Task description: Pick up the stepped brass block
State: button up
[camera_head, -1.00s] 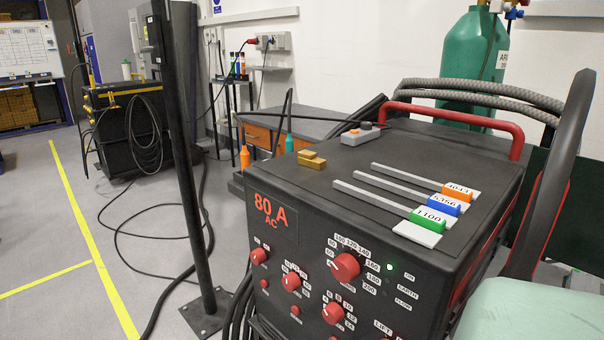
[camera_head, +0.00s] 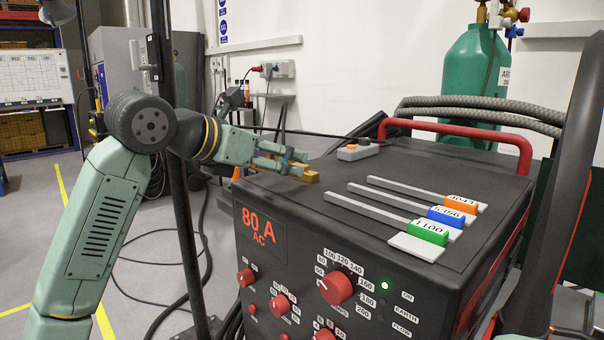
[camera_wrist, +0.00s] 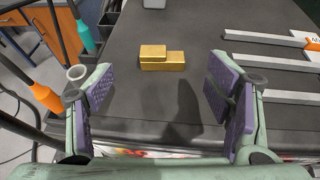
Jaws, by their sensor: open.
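The stepped brass block (camera_wrist: 163,60) lies on the dark top of the welding machine (camera_wrist: 185,115). In the wrist view it is upright, with its taller step at the left, beyond my fingertips and between their lines. My gripper (camera_wrist: 165,92) is open and empty, with purple pads on both fingers. In the head view my gripper (camera_head: 287,160) is at the machine's left edge, and its fingers partly cover the brass block (camera_head: 308,177). Whether a finger touches the block cannot be told from the head view; the wrist view shows a gap.
Three grey rails with orange, blue and green numbered blocks (camera_head: 428,230) lie to the right. A grey control box (camera_head: 358,150) sits behind the brass block. Orange (camera_wrist: 46,97) and teal (camera_wrist: 84,36) pointed items stand left of the machine. A dark post rises near my arm.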

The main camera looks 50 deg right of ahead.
aim_at(305, 165)
jog(key=x, duration=0.3)
jog(key=p+x, duration=0.1)
jog(key=x, duration=0.2)
jog(key=shift+s+d+f, duration=0.15)
jog(key=shift+s+d, duration=0.05)
jog(key=shift+d, duration=0.15)
jog(key=c, duration=1.4)
